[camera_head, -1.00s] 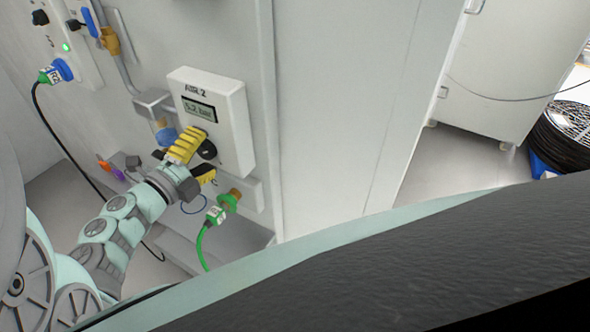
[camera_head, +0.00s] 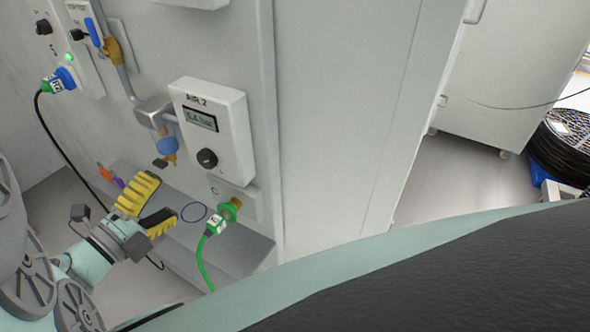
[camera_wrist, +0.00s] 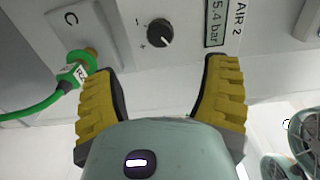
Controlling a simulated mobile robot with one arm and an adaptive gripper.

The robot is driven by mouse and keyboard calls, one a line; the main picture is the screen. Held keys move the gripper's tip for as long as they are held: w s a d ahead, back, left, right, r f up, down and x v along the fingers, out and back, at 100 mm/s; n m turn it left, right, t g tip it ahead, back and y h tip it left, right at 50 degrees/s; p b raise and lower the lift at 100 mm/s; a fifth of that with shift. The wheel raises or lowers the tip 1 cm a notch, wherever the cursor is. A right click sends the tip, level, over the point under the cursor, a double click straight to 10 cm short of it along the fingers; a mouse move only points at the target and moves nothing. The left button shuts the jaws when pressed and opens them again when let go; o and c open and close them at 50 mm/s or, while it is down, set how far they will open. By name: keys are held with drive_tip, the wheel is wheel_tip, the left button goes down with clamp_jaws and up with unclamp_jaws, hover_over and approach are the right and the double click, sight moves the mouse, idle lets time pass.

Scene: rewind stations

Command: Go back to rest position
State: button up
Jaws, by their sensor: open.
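My gripper (camera_head: 149,207) has yellow ribbed fingers. It is open and empty, below and left of the AIR 2 box (camera_head: 215,132) in the head view. The box is white, with a small display and a black knob (camera_head: 207,158). In the wrist view my gripper (camera_wrist: 163,95) has its fingers spread wide, with the knob (camera_wrist: 160,33) beyond the gap between them. The display (camera_wrist: 215,28) there reads 5.4 bar. My fingers are apart from the knob.
A green hose (camera_head: 206,262) is plugged into port C, right of my gripper. A blue-handled valve (camera_head: 95,33) and a blue-green plug (camera_head: 58,80) are on the panel's upper left. A ledge (camera_head: 225,255) lies below. A black cable reel (camera_head: 563,145) stands far right.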

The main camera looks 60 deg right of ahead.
drive_tip(key=shift+a, duration=0.4)
